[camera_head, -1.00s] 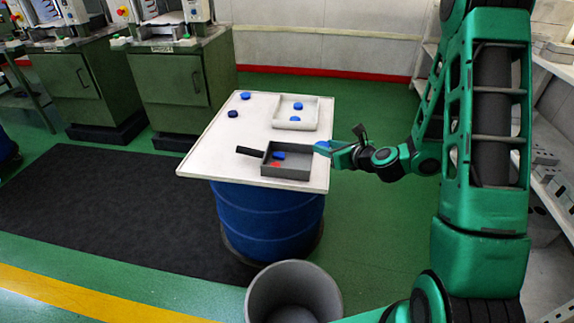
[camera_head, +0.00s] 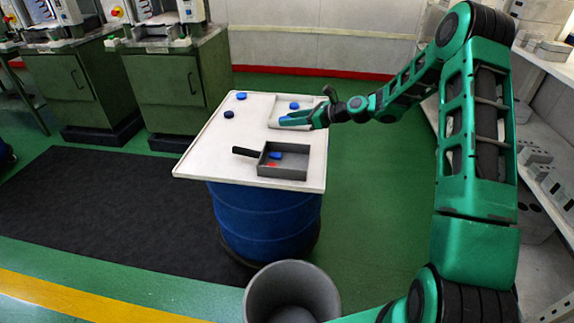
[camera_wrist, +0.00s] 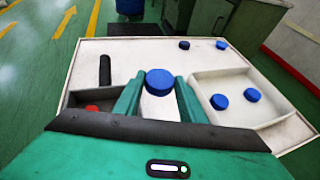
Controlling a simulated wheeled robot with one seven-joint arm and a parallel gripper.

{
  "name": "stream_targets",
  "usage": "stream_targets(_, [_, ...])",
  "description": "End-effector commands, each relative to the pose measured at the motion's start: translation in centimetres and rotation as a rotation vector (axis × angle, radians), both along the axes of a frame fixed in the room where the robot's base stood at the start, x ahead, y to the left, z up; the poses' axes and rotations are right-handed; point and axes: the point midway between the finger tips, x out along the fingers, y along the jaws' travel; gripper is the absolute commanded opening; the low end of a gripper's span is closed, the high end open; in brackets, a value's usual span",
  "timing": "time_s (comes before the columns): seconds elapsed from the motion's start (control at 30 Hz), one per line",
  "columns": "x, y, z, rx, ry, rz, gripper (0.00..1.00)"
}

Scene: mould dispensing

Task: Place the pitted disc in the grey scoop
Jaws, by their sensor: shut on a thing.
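My gripper (camera_head: 296,120) is shut on a blue disc (camera_wrist: 159,80), seen between the fingertips in the wrist view. I cannot make out pits on it. In the head view the gripper is at the white tray's near edge, beyond the grey scoop. The grey scoop (camera_head: 290,173) lies on the table, its dark handle (camera_head: 245,151) pointing left. A blue piece (camera_head: 275,155) and a red piece (camera_head: 271,164) are in it. In the wrist view the scoop is at left, partly hidden by my gripper; its handle (camera_wrist: 105,70) and the red piece (camera_wrist: 92,108) show.
The white tray (camera_wrist: 262,116) holds two blue discs (camera_wrist: 219,101) (camera_wrist: 252,94). A blue disc (camera_head: 241,96) and a darker disc (camera_head: 228,114) lie left of it on the white tabletop (camera_head: 215,150). The table stands on a blue drum (camera_head: 265,215). A grey bin (camera_head: 292,290) is in front.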

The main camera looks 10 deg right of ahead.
Motion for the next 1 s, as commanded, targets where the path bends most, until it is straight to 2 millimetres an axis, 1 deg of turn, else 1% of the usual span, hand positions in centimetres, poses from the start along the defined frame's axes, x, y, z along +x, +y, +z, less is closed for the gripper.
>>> stream_targets(0.07, [-1.0,-0.1,-0.6,0.001,0.004,0.002,0.15])
stream_targets(0.4, [-7.6,-0.9,-4.6,0.002,0.005,0.000,0.15])
stream_targets(0.5, [-9.3,-1.0,-5.6,0.003,0.005,0.000,0.15])
stream_targets(0.6, [-10.5,-1.2,-6.4,0.002,0.003,0.001,0.15])
stream_targets(0.7, [-11.1,-1.2,-6.7,0.002,0.001,0.001,0.15])
stream_targets(0.83, [-11.2,-1.2,-7.2,0.002,0.001,0.001,0.15])
stream_targets(1.0, [-11.2,-1.2,-9.4,0.002,0.003,0.001,0.15])
